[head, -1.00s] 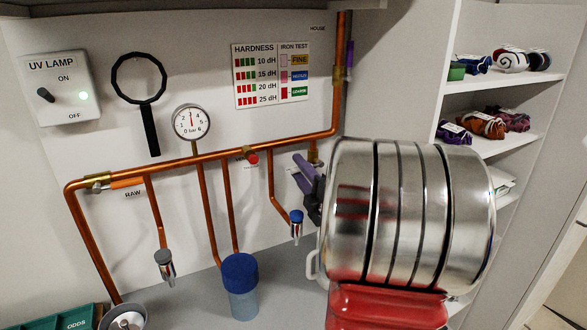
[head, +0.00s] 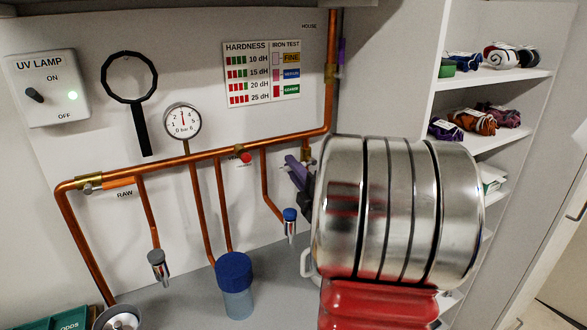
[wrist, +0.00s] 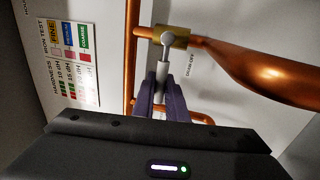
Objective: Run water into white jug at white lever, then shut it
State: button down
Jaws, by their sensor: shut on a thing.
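My gripper (head: 293,164) has purple fingers and is at the brass valve (wrist: 178,37) on the copper pipe, right of the blue-topped tap. In the wrist view my fingers (wrist: 162,98) are shut on the pale white lever (wrist: 164,62) of that valve. The lever runs from its round pivot down between the fingertips. The white jug shows only as a white handle (head: 305,263) at the left edge of my arm, low on the counter. The rest of it is hidden behind my arm, so I cannot see water in it.
A blue-topped tap (head: 290,224) and a grey-topped tap (head: 158,265) hang from copper pipes. A blue-lidded vessel (head: 236,290) stands on the counter. A red knob (head: 246,157), an orange lever (head: 120,182) and a purple lever (head: 341,58) sit on the pipework. Shelves stand right.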

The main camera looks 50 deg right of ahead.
jog(key=shift+f, duration=0.1)
jog(key=shift+s+d+r+m+h, duration=0.1)
jog(key=shift+r+m+h, duration=0.2)
jog(key=shift+m, duration=0.6)
jog(key=shift+r+m+h, duration=0.2)
jog(key=shift+r+m, duration=0.15)
jog(key=shift+m, duration=0.55)
jog(key=c, duration=1.8)
grip_release()
jog(key=shift+r, duration=0.15)
jog(key=shift+o, duration=0.2)
